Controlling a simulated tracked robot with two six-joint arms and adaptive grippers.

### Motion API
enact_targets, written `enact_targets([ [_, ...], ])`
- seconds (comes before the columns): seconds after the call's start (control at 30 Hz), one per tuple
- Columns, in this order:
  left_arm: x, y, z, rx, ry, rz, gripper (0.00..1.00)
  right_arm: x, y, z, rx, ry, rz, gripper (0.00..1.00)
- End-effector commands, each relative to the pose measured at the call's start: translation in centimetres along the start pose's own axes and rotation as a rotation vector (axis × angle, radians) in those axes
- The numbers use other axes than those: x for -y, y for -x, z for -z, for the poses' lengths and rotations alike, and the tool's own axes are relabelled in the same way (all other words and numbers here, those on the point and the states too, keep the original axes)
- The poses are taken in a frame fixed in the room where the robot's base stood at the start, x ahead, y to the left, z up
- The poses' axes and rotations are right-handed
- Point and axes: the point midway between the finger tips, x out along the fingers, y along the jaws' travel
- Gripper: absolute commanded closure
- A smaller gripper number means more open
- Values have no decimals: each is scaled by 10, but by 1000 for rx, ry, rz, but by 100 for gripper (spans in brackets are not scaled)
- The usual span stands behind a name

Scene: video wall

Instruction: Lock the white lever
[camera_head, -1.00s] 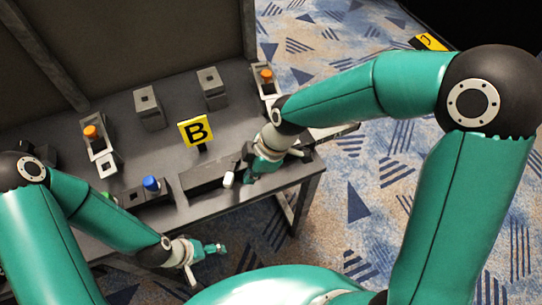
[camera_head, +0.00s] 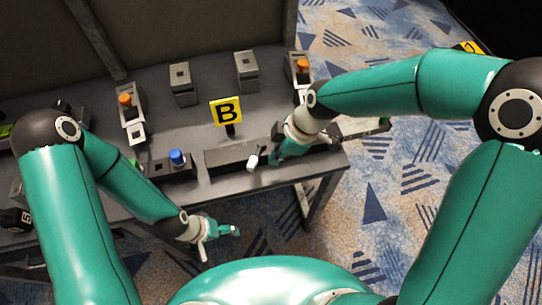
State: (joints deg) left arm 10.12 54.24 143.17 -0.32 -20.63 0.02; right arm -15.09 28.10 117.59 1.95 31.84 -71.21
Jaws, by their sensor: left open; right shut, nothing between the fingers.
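The small white lever (camera_head: 252,163) stands at the front of the dark desk, on the right end of a long dark box (camera_head: 225,158). My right gripper (camera_head: 275,157) is just right of it, low over the desk's front part. Its fingers are shut and hold nothing. I cannot tell whether they touch the lever. My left gripper (camera_head: 228,231) is open and empty, in front of the desk's front edge and apart from everything.
A yellow sign marked B (camera_head: 226,111) stands mid-desk. A blue button (camera_head: 177,157) is left of the dark box. Units with orange knobs (camera_head: 125,99) and (camera_head: 302,64) stand left and right. Grey blocks (camera_head: 181,84) and (camera_head: 247,71) stand at the back.

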Motion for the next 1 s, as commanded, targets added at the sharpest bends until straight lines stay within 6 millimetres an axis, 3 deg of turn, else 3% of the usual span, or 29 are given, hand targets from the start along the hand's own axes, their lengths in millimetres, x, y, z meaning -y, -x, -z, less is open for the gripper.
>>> enact_targets([
  [0.5,-16,44,0,0,0,0,19,7,84,4,0,4,1,100],
  [0.67,-17,48,0,0,0,0,19,9,93,5,0,7,3,100],
  [1.0,-17,47,0,0,0,0,19,9,92,6,0,10,5,100],
])
